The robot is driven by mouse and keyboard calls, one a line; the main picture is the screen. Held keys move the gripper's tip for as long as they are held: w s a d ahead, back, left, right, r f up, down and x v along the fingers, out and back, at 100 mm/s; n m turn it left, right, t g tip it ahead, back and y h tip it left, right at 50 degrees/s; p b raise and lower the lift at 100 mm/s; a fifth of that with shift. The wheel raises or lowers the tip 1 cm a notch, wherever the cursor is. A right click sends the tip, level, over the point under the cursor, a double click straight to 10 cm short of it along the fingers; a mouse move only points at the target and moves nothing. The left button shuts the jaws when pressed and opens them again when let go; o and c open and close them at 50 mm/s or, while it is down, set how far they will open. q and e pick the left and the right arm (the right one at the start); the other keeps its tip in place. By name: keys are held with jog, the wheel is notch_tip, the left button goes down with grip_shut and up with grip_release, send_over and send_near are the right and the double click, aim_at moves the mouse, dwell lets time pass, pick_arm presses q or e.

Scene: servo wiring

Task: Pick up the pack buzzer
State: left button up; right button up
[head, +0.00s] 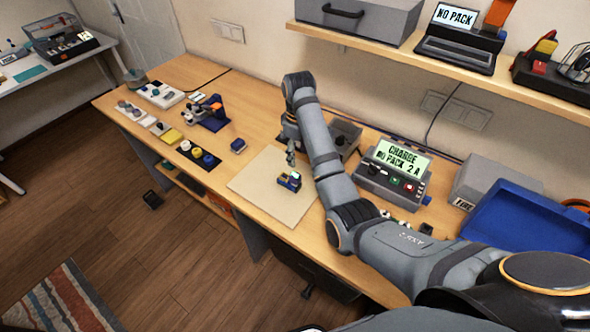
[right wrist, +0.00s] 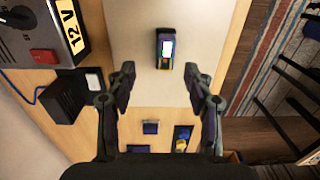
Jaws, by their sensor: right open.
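A small blue and yellow device with a light screen (head: 289,181) lies on the pale mat (head: 262,204). It also shows in the right wrist view (right wrist: 165,50), beyond my fingertips. A small dark blue block (head: 238,146) sits on the bench left of the mat, and shows low in the right wrist view (right wrist: 151,128). I cannot tell for certain which one is the pack buzzer. My right gripper (head: 291,157) is open and empty above the bench by the mat's far edge; its fingers show apart in the right wrist view (right wrist: 158,72). My left gripper is out of view.
A black tray (head: 196,158) with round parts and a blue fixture (head: 208,115) are left. A shelf (head: 440,62) overhangs the bench.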

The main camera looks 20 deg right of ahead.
aim_at(295, 175)
jog(key=s+f+b, duration=0.1)
jog(key=f+b, duration=0.1)
jog(key=shift+s+a+f+b, duration=0.15)
jog(key=shift+s+a+b, duration=0.05)
jog(key=shift+b, duration=0.1)
jog(key=shift+w+f+b, duration=0.15)
jog(key=shift+f+b, duration=0.65)
jog(key=shift+f, duration=0.1)
jog(key=shift+w+f+b, duration=0.3)
jog(key=shift+f+b, duration=0.1)
jog(key=shift+f, duration=0.15)
jog(key=shift+f+b, duration=0.3)
jog(key=shift+f, duration=0.05)
jog(key=f+b, duration=0.3)
jog(key=shift+s+a+f, duration=0.1)
jog(key=shift+a+f, duration=0.25)
jog(key=shift+f, duration=0.05)
jog(key=shift+f+b, duration=0.3)
jog(key=shift+f, duration=0.05)
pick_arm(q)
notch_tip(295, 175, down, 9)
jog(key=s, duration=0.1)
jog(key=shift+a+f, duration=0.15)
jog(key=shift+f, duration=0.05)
pick_arm(e)
jog(key=shift+r, duration=0.1)
